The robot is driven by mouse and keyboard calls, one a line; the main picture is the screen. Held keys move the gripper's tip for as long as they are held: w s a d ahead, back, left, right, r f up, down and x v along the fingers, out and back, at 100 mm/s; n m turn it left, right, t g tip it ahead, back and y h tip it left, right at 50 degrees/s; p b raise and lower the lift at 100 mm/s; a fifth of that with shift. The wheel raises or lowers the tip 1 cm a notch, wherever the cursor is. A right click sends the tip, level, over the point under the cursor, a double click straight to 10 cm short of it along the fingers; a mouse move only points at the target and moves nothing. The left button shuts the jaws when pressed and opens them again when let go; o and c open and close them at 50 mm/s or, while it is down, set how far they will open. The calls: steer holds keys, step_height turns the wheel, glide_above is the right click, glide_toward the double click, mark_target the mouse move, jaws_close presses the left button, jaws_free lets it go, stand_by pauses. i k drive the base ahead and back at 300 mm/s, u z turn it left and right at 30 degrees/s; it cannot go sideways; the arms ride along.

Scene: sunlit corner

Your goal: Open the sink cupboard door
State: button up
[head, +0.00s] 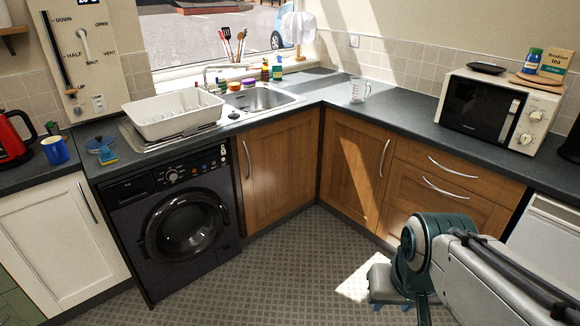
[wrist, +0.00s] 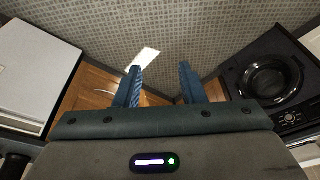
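The sink cupboard door (head: 285,175) is a brown wooden panel under the sink (head: 262,98), between the black washing machine and the corner. It looks shut. Its upright metal handle (head: 247,160) is near its left edge. My gripper (head: 397,302) is low over the floor at the right front in the head view, well apart from this door. In the wrist view my gripper (wrist: 159,82) is open, with two teal fingers spread and nothing between them. Brown cupboard fronts show behind the fingers, partly hidden by the gripper body.
The washing machine (head: 180,220) stands left of the door. A second wooden door (head: 350,165) and drawers (head: 445,190) stand to the right, with handles sticking out. A white-fronted unit (head: 545,245) is at the far right. The patterned floor (head: 275,270) before the cupboards is clear.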

mark_target(277, 161)
steer(key=u, duration=0.1)
steer(key=i, duration=1)
steer(key=u, duration=0.55)
steer(key=i, duration=1.3)
steer(key=u, duration=0.25)
